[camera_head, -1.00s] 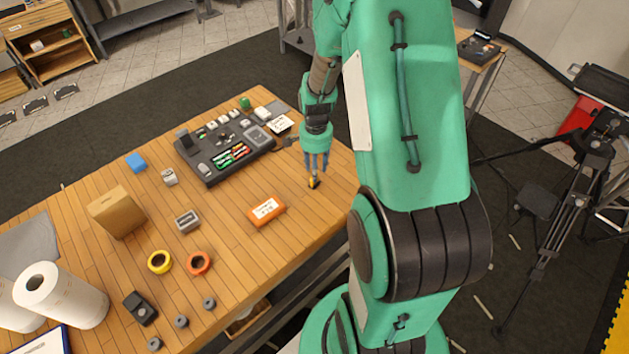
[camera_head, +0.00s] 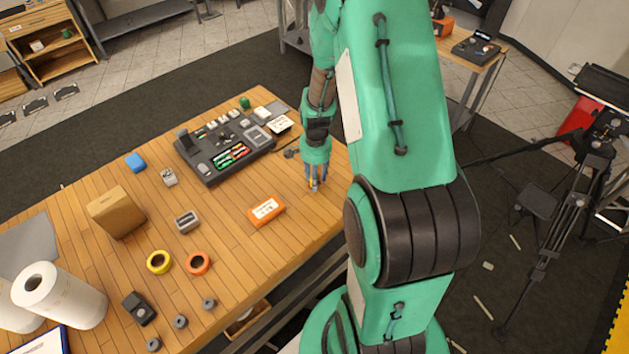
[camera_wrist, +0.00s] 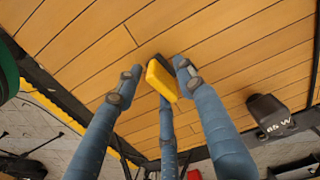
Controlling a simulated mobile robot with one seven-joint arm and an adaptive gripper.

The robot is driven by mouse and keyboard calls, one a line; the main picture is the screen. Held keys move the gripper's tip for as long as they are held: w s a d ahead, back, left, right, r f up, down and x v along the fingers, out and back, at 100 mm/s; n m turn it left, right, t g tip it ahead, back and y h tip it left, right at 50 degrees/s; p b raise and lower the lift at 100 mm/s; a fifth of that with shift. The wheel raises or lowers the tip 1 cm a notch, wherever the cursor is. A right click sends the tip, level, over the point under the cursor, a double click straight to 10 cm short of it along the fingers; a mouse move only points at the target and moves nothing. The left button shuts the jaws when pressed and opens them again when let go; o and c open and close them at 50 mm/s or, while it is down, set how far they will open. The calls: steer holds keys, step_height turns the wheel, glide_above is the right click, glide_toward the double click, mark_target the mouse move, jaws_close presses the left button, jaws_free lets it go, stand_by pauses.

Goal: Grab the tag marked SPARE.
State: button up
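A small yellow piece with a dark side (camera_wrist: 162,80) stands on the wooden table near its right end. I cannot read any marking on it, so I cannot tell if it is the SPARE tag. My gripper (camera_head: 315,187) points down over it, its blue fingers around the piece. In the wrist view my gripper (camera_wrist: 160,78) has one fingertip on each side of the yellow piece and a third behind it. The fingers look open, with a narrow gap at the left; contact at the right is unclear. In the head view the fingers mostly hide the piece.
A black block marked 65 W (camera_wrist: 270,115) lies right of the fingers in the wrist view. An orange box with a white label (camera_head: 266,210), a dark organizer tray (camera_head: 210,175) and a white card (camera_head: 281,123) are nearby. The table edge is close; bare wood surrounds the piece.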

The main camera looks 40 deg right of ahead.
stand_by(0.4)
jaws_close()
steer(key=shift+r, duration=0.1)
steer(key=shift+r, duration=0.45)
steer(key=shift+s+a+r, duration=0.1)
steer(key=shift+s+r, duration=0.1)
steer(key=shift+r, duration=0.45)
steer(key=shift+s+a+r, duration=0.1)
steer(key=shift+s+r, duration=0.05)
steer(key=shift+r, duration=0.45)
steer(key=s+a, duration=0.2)
steer(key=s, duration=0.2)
steer(key=s+a+r, duration=0.1)
steer(key=s+a, duration=0.2)
steer(key=s, duration=0.2)
steer(key=s+a, duration=0.2)
steer(key=s, duration=0.2)
steer(key=shift+s+a+r+p, duration=0.15)
steer(key=shift+a+r+p, duration=0.1)
steer(key=shift+p, duration=0.1)
